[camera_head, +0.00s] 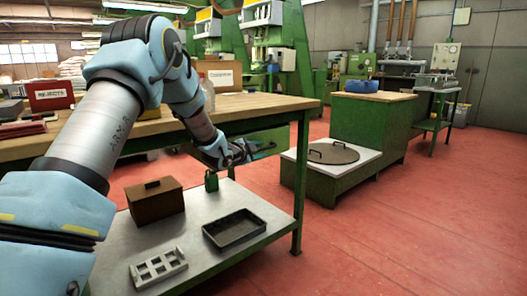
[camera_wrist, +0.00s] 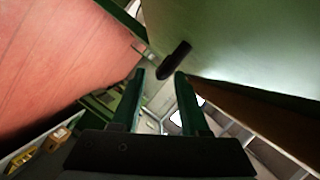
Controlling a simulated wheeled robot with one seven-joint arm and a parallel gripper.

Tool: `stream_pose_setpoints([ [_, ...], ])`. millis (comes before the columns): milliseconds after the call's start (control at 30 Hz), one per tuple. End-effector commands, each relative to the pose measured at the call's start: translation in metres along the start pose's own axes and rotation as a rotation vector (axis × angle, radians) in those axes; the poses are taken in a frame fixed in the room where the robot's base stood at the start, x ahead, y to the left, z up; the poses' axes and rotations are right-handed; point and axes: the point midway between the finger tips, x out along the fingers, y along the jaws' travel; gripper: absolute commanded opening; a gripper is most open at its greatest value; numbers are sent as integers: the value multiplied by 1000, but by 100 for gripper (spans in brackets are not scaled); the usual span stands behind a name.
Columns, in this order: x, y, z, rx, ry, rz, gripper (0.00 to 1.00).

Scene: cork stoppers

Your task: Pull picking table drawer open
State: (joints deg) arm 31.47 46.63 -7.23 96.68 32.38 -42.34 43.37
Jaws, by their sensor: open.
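The picking table (camera_head: 275,105) has a wooden top on a green frame. A green drawer (camera_head: 268,137) is under the top, partly hidden by my gripper (camera_head: 245,152). In the wrist view, a pale green panel (camera_wrist: 235,40), seemingly the drawer front, fills the upper right. A dark bar handle (camera_wrist: 176,58) stands out from it. My gripper (camera_wrist: 159,75) is open, its two green fingers pointing toward the handle. The handle's near end appears between the fingertips; I cannot tell whether they touch it. How far the drawer stands out is unclear.
The lower shelf (camera_head: 225,265) holds a brown box (camera_head: 155,205), a green weight-like object (camera_head: 211,181), a black tray (camera_head: 234,230) and a white slotted rack (camera_head: 158,268). A red box (camera_head: 50,96) stands on the tabletop. Red floor (camera_head: 420,220) is clear to the right.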

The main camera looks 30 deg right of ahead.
Motion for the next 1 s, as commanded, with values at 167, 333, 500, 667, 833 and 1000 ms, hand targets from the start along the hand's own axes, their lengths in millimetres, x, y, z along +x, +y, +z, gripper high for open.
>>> stream_pose_setpoints([
  [167, 23, 1, 0, -1, 1, 0, 45],
  [333, 31, 0, 0, -2, 0, 1, 45],
  [500, 31, 0, 0, -2, 0, 1, 45],
  [667, 31, 0, 0, -2, -1, 1, 36],
  [833, 31, 0, 0, -2, -1, 0, 16],
  [1000, 31, 0, 0, -2, -1, 1, 0],
])
